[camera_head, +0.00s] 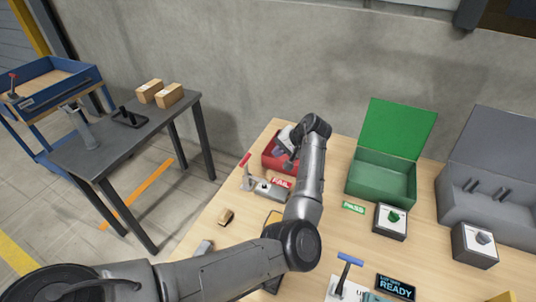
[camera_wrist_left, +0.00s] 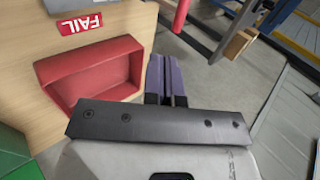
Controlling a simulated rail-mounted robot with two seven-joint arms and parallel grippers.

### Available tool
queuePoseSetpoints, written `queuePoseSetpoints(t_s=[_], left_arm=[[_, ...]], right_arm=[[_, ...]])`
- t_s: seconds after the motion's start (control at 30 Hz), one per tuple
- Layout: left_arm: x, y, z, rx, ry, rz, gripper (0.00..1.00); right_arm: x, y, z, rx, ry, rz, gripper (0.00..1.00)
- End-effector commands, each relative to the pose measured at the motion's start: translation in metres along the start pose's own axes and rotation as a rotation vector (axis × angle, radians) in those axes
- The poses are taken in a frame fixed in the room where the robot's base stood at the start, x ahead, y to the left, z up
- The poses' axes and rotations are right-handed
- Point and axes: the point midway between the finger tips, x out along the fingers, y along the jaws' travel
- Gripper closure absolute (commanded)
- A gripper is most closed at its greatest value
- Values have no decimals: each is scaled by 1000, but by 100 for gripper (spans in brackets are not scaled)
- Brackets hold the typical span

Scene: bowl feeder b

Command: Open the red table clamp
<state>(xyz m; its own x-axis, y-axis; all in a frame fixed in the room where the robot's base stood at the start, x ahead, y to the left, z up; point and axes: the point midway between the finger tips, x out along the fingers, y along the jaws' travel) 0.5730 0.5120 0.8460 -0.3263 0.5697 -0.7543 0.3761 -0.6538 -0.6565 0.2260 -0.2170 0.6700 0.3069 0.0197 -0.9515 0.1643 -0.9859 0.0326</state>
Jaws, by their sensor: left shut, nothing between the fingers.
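The table clamp is a grey toggle body (camera_head: 266,189) at the left edge of the wooden table, with a red handle (camera_head: 245,160) angled up. Whether its jaw is open or closed is too small to tell. In the left wrist view the red handle (camera_wrist_left: 181,14) shows at the top, beyond the fingertips. My left gripper (camera_head: 278,152) is over the red bin in the head view, partly hidden by my own arm. In the left wrist view its purple fingers (camera_wrist_left: 166,62) are together and empty, apart from the handle. My right gripper is not in view.
The red bin (camera_wrist_left: 133,58) is beside my left fingers, and a FAIL label (camera_head: 281,182) lies near the clamp. A dark side table (camera_head: 85,160) stands left, across a floor gap.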

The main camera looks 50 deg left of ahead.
Motion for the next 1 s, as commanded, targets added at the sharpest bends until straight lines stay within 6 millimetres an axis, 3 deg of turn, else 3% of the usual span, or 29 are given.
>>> queuePoseSetpoints(t_s=[0.5, 0.7, 1.0], left_arm=[[96, 2, 1, -1, -2, 0, 100], [112, -15, 1, -3, -2, 0, 100], [121, -24, 1, -1, -2, 0, 100]], right_arm=[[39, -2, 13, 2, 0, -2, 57], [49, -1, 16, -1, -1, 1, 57], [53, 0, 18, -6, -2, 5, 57]])
